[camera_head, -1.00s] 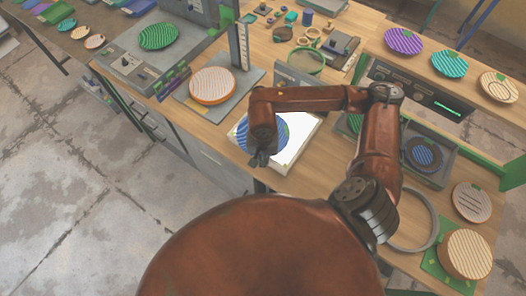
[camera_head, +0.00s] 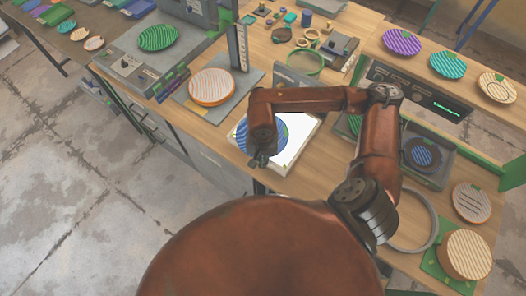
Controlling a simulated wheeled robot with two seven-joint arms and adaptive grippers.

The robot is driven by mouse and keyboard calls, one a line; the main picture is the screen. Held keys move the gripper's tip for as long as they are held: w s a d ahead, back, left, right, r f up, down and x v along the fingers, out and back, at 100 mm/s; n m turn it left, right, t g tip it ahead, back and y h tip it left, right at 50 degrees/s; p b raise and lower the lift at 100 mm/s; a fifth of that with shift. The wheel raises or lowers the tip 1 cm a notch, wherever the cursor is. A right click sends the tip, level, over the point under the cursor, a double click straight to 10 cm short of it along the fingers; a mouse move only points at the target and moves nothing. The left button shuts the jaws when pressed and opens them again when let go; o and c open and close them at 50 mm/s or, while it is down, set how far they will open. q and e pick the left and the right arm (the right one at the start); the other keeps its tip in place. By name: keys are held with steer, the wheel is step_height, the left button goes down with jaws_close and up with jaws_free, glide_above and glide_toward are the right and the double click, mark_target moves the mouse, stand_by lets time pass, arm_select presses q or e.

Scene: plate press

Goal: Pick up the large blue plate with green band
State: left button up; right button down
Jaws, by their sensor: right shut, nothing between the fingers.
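A blue striped plate with a green part (camera_head: 281,132) lies on a bright white panel (camera_head: 303,141) near the table's front edge. My right forearm and wrist cover much of its middle. My right gripper (camera_head: 258,162) points down at the plate's near edge. It is shut and empty. I cannot tell whether it touches the plate. My left gripper is out of view.
An orange-rimmed plate (camera_head: 212,87) stands on a grey scale to the left, with a green plate (camera_head: 158,37) beyond. A smaller blue plate (camera_head: 426,155) lies in a dark device at right. A grey ring (camera_head: 434,235) and striped plates (camera_head: 472,203) lie near the right edge.

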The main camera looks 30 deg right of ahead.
steer(key=s+a+r+b, duration=0.1)
steer(key=s+a+b, duration=0.1)
steer(key=s+a, duration=0.5)
steer(key=s, duration=0.2)
steer(key=shift+s+r, duration=0.3)
steer(key=shift+r, duration=0.05)
steer(key=c, duration=2.6)
jaws_free()
steer(key=shift+a, duration=0.1)
steer(key=shift+c, duration=0.2)
